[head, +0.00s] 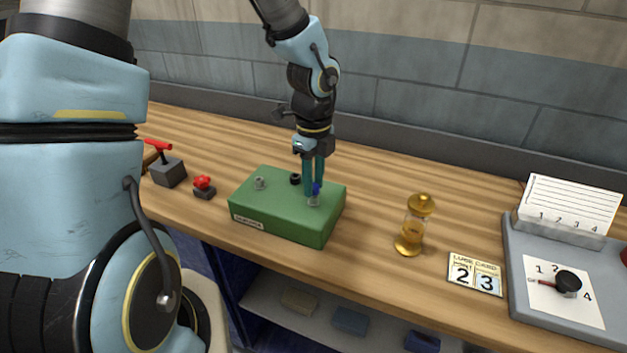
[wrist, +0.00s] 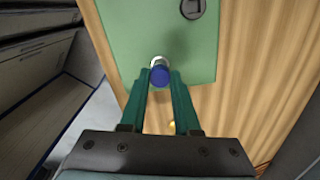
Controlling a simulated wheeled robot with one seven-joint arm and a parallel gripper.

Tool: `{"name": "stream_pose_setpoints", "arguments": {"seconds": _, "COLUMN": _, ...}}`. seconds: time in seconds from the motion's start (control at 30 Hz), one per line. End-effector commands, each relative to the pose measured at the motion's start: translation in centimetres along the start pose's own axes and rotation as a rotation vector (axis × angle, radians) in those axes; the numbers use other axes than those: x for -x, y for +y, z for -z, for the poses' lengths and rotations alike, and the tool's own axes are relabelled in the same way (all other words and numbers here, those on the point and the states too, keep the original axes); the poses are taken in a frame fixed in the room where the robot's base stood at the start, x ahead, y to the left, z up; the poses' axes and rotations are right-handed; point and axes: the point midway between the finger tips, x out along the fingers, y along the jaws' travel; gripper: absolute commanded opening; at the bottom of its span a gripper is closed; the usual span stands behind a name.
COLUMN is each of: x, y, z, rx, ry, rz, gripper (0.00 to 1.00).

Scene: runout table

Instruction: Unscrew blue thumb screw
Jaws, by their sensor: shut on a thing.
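The blue thumb screw (head: 316,189) stands at the near right part of the green box (head: 285,222), above a pale metal collar. It also shows in the wrist view (wrist: 160,75), between the tips of my green fingers. My gripper (head: 314,187) points straight down over the box and is shut on the blue thumb screw. In the wrist view the fingertips (wrist: 161,78) sit on either side of its blue head. How far its thread is in the collar cannot be seen.
A silver screw (head: 260,183) and a black one (head: 295,178) are on the same box. A red button (head: 204,184) and a red-handled lever (head: 165,165) stand left. An hourglass (head: 413,228), a number card (head: 474,274) and a grey dial panel (head: 560,270) are right.

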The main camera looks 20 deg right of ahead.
Motion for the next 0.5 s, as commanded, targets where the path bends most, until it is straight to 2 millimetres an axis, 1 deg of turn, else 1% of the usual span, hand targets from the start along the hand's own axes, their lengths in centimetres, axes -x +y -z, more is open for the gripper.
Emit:
{"name": "stream_pose_setpoints", "arguments": {"seconds": 0.37, "x": 0.01, "y": -0.03, "z": -0.01, "rx": 0.003, "ry": 0.000, "rz": 0.001, "gripper": 0.00}}
{"name": "stream_pose_setpoints", "arguments": {"seconds": 0.43, "x": -0.03, "y": -0.04, "z": 0.01, "rx": 0.038, "ry": -0.001, "rz": 0.001, "gripper": 0.00}}
{"name": "stream_pose_setpoints", "arguments": {"seconds": 0.5, "x": -0.08, "y": -0.06, "z": 0.01, "rx": 0.124, "ry": -0.002, "rz": 0.002, "gripper": 0.00}}
